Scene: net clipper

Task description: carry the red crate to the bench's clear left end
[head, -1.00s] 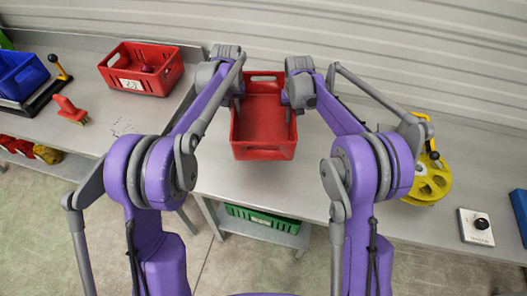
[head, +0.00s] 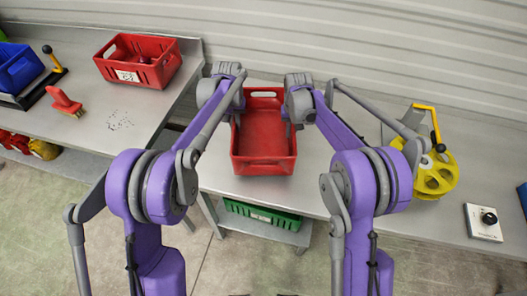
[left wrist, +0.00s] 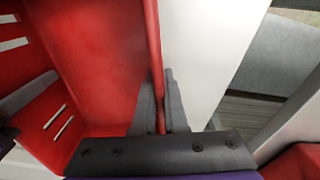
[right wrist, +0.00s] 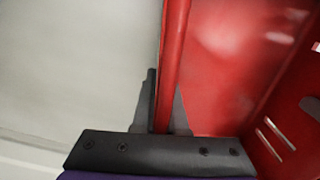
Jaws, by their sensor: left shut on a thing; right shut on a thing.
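The red crate (head: 264,140) is between my two arms, over the left end of the right-hand bench. It looks level, and its visible inside is empty. I cannot tell whether its base touches the bench. My left gripper (head: 237,116) is shut on its left wall, one finger on each side, as the left wrist view (left wrist: 161,105) shows. My right gripper (head: 291,119) is shut on the right wall in the same way, seen in the right wrist view (right wrist: 163,105). The fingertips are partly hidden in the head view.
A second, labelled red crate (head: 137,75) with something in it stands on the left bench (head: 150,110), near a red brush (head: 65,102) and blue bin (head: 18,68). A yellow reel (head: 435,177) and switch box (head: 483,222) are at right. A green crate (head: 262,217) sits on the shelf below.

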